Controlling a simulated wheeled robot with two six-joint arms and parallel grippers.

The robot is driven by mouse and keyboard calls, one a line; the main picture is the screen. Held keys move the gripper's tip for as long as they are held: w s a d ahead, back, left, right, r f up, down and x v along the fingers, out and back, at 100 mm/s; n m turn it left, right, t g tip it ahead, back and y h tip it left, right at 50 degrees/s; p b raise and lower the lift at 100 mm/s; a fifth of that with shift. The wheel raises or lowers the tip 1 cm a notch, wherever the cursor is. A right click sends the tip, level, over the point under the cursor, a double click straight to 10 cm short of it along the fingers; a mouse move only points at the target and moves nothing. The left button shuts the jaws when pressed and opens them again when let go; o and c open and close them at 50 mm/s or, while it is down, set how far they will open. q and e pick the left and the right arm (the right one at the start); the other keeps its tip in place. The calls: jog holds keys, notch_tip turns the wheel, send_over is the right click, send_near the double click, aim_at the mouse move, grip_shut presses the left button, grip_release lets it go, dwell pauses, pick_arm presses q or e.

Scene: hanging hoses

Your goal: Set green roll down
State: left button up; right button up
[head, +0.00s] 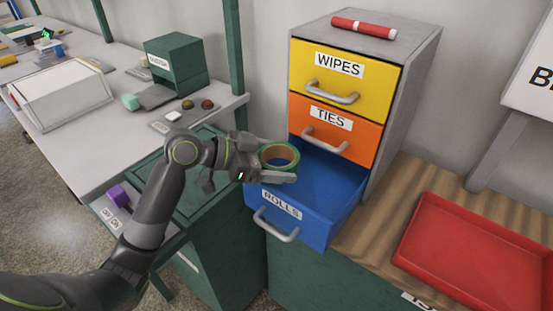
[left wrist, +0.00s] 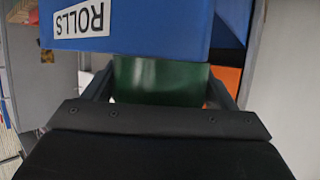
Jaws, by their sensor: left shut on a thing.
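The green roll (head: 280,151) is a ring of green tape with a tan inner core. My left gripper (head: 283,163) is shut on it, and its fingers lie on either side of the roll. The roll is above the open blue drawer (head: 330,205) labelled ROLLS, near its left front side. In the left wrist view the green roll (left wrist: 160,82) sits between the fingers, with the blue drawer front (left wrist: 150,25) close beyond it. I cannot tell whether the roll touches the drawer. My right gripper does not show.
The yellow WIPES drawer (head: 345,78) and orange TIES drawer (head: 336,130) above are shut. A red tray (head: 480,250) is on the wooden counter at right. A grey bench (head: 130,120) with a green box (head: 177,62) stands at left.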

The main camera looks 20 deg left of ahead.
pick_arm(q)
jog(key=shift+f, duration=0.4)
jog(key=o, duration=1)
jog(key=shift+r, duration=0.15)
jog(key=shift+r, duration=0.25)
jog(key=shift+r+p, duration=0.45)
jog(key=shift+b+v, duration=0.6)
jog(key=shift+v, duration=5.3)
jog(key=shift+s+f, duration=0.1)
